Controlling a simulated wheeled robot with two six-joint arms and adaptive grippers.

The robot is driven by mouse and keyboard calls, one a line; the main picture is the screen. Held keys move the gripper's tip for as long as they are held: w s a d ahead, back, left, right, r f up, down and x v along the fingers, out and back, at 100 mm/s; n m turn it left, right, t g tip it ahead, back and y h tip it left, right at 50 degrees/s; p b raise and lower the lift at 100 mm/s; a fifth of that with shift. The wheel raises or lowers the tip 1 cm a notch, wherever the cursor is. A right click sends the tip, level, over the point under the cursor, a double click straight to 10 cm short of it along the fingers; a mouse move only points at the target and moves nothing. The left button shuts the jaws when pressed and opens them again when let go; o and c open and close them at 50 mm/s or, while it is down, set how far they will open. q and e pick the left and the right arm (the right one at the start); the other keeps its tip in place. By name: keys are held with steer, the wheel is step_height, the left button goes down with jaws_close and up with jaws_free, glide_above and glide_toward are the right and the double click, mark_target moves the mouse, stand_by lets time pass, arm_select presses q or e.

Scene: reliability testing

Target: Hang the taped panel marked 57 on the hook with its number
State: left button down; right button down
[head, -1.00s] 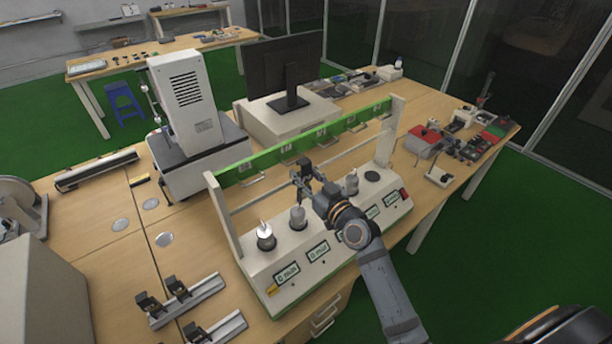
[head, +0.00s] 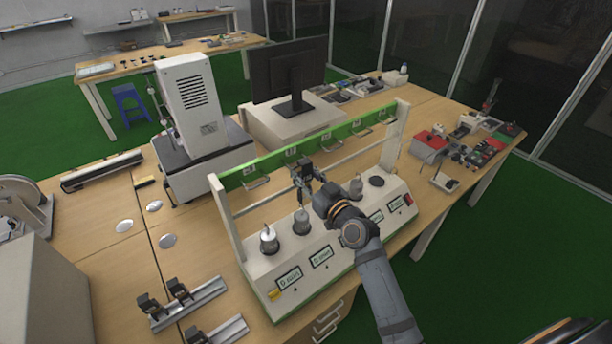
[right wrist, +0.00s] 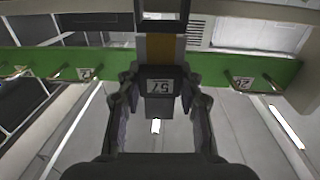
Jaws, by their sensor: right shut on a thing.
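My right gripper (head: 307,172) is at the front of the green bar (head: 308,146), above the white instrument base. In the right wrist view, the right gripper (right wrist: 160,95) is shut on the panel marked 57 (right wrist: 160,88), a dark piece with a pale number label. A grey strip with a yellowish tape band shows beyond it, against the green bar (right wrist: 215,68). Wire hooks with number plates show on both sides (right wrist: 243,82); their numbers are hard to read. The part of the bar behind the panel is hidden. My left gripper is not in view.
The white base (head: 265,265) below the bar carries several grey cylinders, one here (head: 301,222). A white upright (head: 395,135) closes the bar's right end. A monitor (head: 290,72) and a tall white machine (head: 190,95) stand behind.

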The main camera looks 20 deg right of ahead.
steer(key=shift+w, duration=0.2)
steer(key=shift+w+a+b, duration=0.3)
steer(key=shift+w, duration=0.35)
steer(key=shift+f+b, duration=0.55)
steer(key=shift+b, duration=0.15)
steer(key=shift+f, duration=0.1)
steer(key=shift+f+b, duration=0.15)
steer(key=shift+b, duration=0.3)
steer(key=c, duration=0.8)
jaws_free()
